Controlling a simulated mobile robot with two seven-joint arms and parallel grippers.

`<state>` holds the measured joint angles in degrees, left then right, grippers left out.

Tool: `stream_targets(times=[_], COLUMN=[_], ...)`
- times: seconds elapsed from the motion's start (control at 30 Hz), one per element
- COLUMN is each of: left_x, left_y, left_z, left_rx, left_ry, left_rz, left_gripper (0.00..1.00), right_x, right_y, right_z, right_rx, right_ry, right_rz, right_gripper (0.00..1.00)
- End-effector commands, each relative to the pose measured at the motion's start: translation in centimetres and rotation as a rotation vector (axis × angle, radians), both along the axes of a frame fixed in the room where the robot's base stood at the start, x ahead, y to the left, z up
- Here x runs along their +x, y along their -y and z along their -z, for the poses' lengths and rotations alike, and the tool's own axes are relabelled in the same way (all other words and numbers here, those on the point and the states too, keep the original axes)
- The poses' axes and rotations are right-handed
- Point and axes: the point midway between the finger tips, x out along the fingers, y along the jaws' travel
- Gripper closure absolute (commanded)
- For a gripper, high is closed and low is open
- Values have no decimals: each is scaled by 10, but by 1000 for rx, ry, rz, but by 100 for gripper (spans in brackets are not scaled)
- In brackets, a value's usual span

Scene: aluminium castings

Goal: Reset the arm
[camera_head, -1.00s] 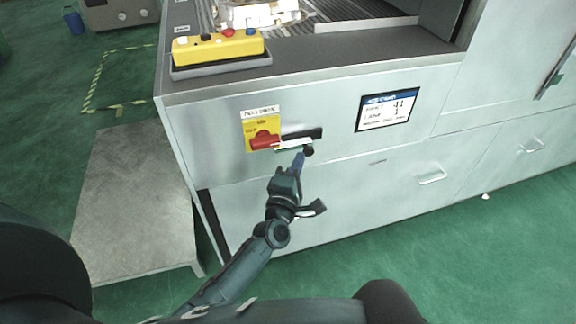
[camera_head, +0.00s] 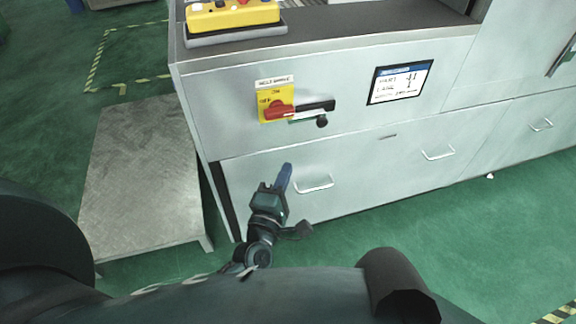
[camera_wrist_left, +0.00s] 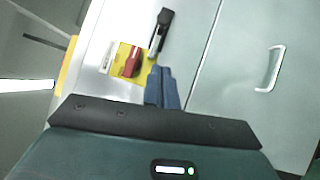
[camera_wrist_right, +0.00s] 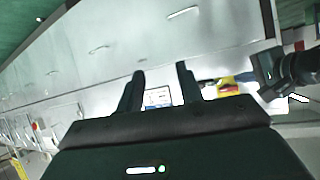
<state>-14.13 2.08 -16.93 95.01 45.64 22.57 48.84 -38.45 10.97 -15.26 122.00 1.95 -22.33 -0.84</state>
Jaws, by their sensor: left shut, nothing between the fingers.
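My left gripper (camera_head: 286,168) is shut and empty in front of the machine's lower drawer, below the switch panel and apart from it. Its blue fingers also show together in the left wrist view (camera_wrist_left: 162,70). The red rotary switch (camera_head: 277,110) sits on a yellow plate (camera_head: 268,92), with a black handle (camera_head: 318,106) to its right. The switch also shows in the left wrist view (camera_wrist_left: 131,64). My right gripper (camera_wrist_right: 160,72) shows in the right wrist view with its two fingers apart and nothing between them.
The grey machine (camera_head: 350,150) fills the middle, with drawer handles (camera_head: 315,184) and a small display (camera_head: 400,82). A yellow button box (camera_head: 235,14) stands on its ledge. A metal platform (camera_head: 140,180) lies at the left. Green floor is clear at the lower right.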

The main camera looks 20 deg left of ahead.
Motion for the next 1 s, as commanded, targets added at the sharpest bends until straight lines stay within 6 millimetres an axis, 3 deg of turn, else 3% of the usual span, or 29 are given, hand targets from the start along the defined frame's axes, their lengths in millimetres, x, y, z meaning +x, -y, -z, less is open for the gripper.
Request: stream_targets(times=[0.47,0.57,0.67,0.8,0.9,1.0], left_x=[0,-8,-31,-85,-120,-145], left_y=[0,4,15,26,19,9], left_z=[0,1,4,21,34,42], left_rx=[1,81,357,939,1307,1560], left_ry=[-1,-20,-74,-172,-226,-263], left_rz=[0,28,122,325,461,563], left_gripper=[100,100,100,100,100,100], right_x=[0,0,-1,-2,-3,-5], right_y=[0,0,0,5,8,11], right_z=[3,-1,-7,-11,-11,-9], right_rx=[1,2,0,-9,-15,-20], right_ry=[-6,-7,-14,-35,-51,-64], right_rz=[4,6,8,23,35,41], right_gripper=[64,64,64,64,64,64])
